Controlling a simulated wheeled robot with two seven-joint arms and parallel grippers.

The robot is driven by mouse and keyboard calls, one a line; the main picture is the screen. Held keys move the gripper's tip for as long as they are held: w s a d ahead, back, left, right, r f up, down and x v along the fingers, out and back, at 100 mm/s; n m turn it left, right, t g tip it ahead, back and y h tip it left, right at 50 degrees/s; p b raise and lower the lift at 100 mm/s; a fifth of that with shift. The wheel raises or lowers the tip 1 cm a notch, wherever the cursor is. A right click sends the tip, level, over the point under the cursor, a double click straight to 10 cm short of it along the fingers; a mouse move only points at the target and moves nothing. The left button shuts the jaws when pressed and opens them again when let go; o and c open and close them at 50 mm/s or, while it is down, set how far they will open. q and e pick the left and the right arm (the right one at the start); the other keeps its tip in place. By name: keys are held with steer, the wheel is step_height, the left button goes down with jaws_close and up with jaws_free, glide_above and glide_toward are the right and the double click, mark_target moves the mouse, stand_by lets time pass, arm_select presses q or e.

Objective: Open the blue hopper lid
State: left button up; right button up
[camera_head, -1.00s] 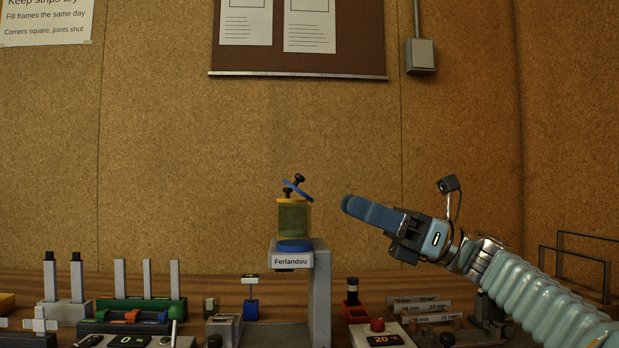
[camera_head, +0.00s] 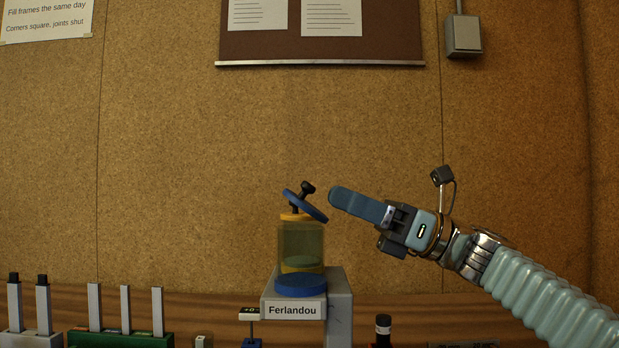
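The blue hopper lid (camera_head: 305,206) is tilted, its left edge high and its right edge low, above the orange rim of the hopper (camera_head: 301,240). A black knob (camera_head: 308,187) stands on the lid. My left gripper is not in view.
A green rack (camera_head: 120,339) with white uprights stands at the lower left. A small black-topped bottle (camera_head: 383,325) stands right of the stand (camera_head: 338,305). A cork wall (camera_head: 180,150) closes the back. The space above the hopper is clear.

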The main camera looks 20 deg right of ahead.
steer(key=p+x, duration=0.1)
steer(key=x, duration=0.5)
jaws_close()
